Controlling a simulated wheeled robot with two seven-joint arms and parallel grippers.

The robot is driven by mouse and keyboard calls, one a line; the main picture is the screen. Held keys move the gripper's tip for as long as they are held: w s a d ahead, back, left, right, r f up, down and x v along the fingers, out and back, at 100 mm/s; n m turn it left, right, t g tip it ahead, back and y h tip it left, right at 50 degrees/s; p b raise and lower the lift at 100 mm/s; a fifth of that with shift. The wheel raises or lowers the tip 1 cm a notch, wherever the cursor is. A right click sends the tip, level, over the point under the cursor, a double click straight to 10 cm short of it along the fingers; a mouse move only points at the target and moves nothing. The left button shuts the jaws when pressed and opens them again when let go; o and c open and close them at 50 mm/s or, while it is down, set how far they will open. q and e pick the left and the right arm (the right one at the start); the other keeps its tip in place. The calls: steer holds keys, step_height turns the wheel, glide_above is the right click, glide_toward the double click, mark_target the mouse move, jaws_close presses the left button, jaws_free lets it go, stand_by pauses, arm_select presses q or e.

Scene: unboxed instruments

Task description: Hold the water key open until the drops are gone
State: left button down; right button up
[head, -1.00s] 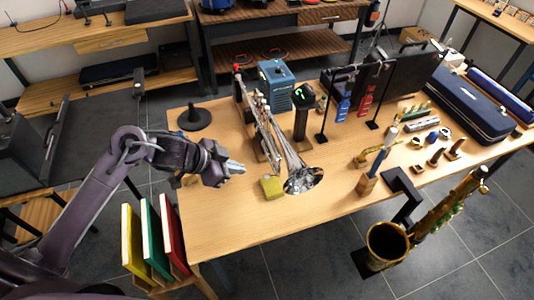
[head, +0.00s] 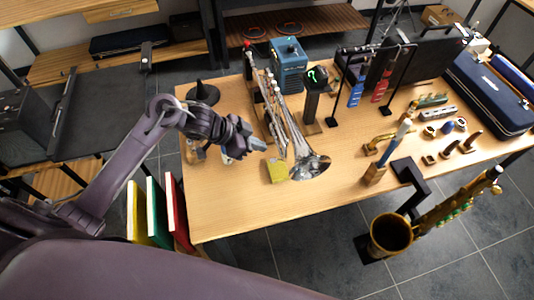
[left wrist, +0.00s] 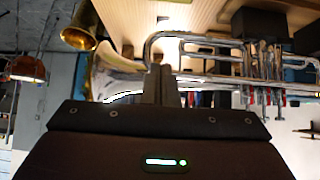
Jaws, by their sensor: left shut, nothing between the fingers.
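A silver trumpet (head: 283,122) lies slanted on a stand on the wooden table, its bell (head: 310,168) toward the near edge. My left gripper (head: 262,146) is shut and empty, just left of the trumpet's tubing and above the table. In the left wrist view its closed fingers (left wrist: 164,85) point at the bent silver tubing (left wrist: 200,45), which is close behind them. I cannot tell whether they touch it. The water key and any drops are too small or hidden to make out. My right gripper is not in view.
A yellow cloth (head: 277,168) lies beside the bell. A black stand (head: 312,100) with a green-lit display stands right of the trumpet, a blue box (head: 289,66) behind it. A gold saxophone (head: 391,235) stands at the near right.

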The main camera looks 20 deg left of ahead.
mark_target(272, 161)
arm_select(q)
steer(key=f, duration=0.2)
steer(key=w+d+f, duration=0.1)
steer(key=f, duration=0.2)
steer(key=d+f, duration=0.1)
steer(key=f, duration=0.2)
steer(key=shift+w, duration=0.15)
steer(key=shift+t+h+b, duration=0.3)
steer(key=shift+h+b, duration=0.05)
steer(key=shift+h, duration=0.05)
steer(key=shift+r, duration=0.15)
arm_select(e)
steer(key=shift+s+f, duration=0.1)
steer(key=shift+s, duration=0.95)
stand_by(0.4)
